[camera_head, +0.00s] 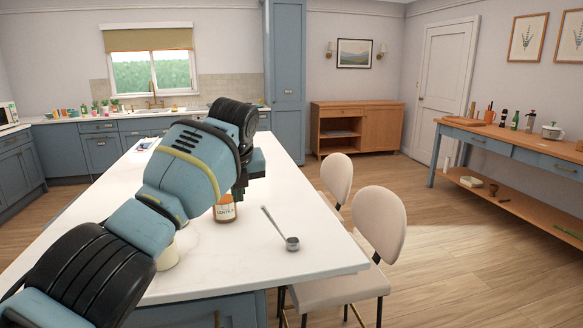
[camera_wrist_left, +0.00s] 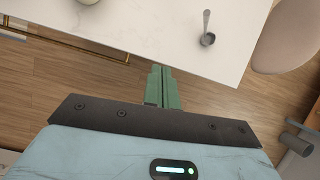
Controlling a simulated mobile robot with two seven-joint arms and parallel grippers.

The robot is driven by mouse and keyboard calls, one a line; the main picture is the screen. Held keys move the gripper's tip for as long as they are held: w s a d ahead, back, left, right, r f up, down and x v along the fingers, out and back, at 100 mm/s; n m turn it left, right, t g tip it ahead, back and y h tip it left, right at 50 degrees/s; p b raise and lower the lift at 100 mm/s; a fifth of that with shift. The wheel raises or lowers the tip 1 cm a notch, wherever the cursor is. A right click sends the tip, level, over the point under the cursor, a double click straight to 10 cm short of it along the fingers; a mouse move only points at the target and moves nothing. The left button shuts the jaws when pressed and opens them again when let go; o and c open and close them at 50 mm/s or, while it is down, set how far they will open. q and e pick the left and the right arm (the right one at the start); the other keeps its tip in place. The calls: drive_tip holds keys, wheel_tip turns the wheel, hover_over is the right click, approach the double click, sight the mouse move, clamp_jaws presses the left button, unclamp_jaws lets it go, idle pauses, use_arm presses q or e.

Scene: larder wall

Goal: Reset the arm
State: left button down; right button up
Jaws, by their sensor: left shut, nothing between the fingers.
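My left arm reaches in from the left over the white island in the head view. My left gripper (camera_head: 239,190) is partly hidden behind its own wrist, near a brown jar. In the left wrist view the green fingers of the left gripper (camera_wrist_left: 162,80) are together and empty, over the front edge of the white countertop (camera_wrist_left: 170,35). My right gripper is in neither view.
On the island (camera_head: 320,255) stand a brown labelled jar (camera_head: 225,209), a metal ladle (camera_head: 291,243) and a cream vessel (camera_head: 168,257) partly behind my arm. Pale chairs (camera_head: 381,222) stand along its right side. A wooden side table (camera_head: 520,150) is at the right; floor between is clear.

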use_arm(q)
drive_tip(key=f+n, duration=0.2)
drive_tip(key=f, duration=0.6)
drive_tip(key=s+d+f+n+h, duration=0.1)
drive_tip(key=f+n, duration=0.1)
drive_tip(key=f, duration=0.6)
drive_tip(key=d+f+n+h, duration=0.1)
drive_tip(key=f+n, duration=0.1)
drive_tip(key=f, duration=0.6)
drive_tip(key=shift+s+d+f, duration=0.1)
drive_tip(key=shift+s+f, duration=0.05)
drive_tip(key=shift+f, duration=0.2)
drive_tip(key=s+a+f+n+t+h+p, duration=0.1)
drive_tip(key=s+a+f+n+t+h, duration=0.15)
drive_tip(key=s+f+n, duration=1.5)
drive_tip(key=s+a+f+n, duration=0.2)
drive_tip(key=s, duration=0.8)
drive_tip(key=s+a+f+n+t+y, duration=0.1)
drive_tip(key=s+a+n, duration=0.1)
drive_tip(key=s, duration=0.9)
drive_tip(key=s+a+f+n, duration=0.2)
drive_tip(key=s+a, duration=0.2)
drive_tip(key=s, duration=0.7)
drive_tip(key=shift+a+f+p, duration=0.25)
drive_tip(key=shift+f+p, duration=0.1)
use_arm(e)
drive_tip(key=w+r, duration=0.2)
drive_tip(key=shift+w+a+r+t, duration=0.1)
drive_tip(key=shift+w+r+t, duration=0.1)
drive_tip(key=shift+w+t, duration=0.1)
